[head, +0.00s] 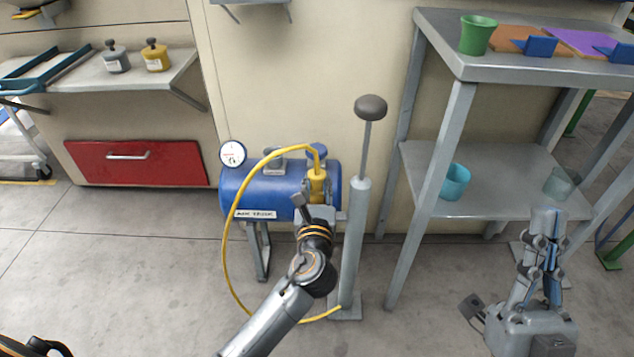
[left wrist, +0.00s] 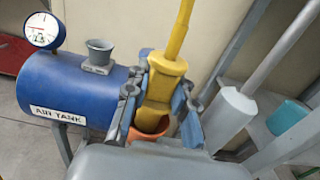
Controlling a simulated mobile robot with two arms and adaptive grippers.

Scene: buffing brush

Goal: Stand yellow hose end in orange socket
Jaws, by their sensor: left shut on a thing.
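The yellow hose end (head: 317,188) is held upright by my left gripper (head: 316,208) at the right end of the blue air tank. In the left wrist view, the blue-padded fingers close on both sides of the hose end (left wrist: 162,82). Its lower tip lies within the rim of the orange socket (left wrist: 150,126) in that view; I cannot tell how deep it sits. The socket is hidden behind my gripper in the head view. My right gripper (head: 545,228) is at the lower right, pointing up in front of the shelf; its finger gap is unclear.
The blue air tank (head: 250,190) carries a gauge (head: 232,154) and a grey socket (head: 275,160). The yellow hose (head: 226,245) loops left and down to a grey pump (head: 354,240) close on the right. A metal shelf (head: 480,205) stands further right.

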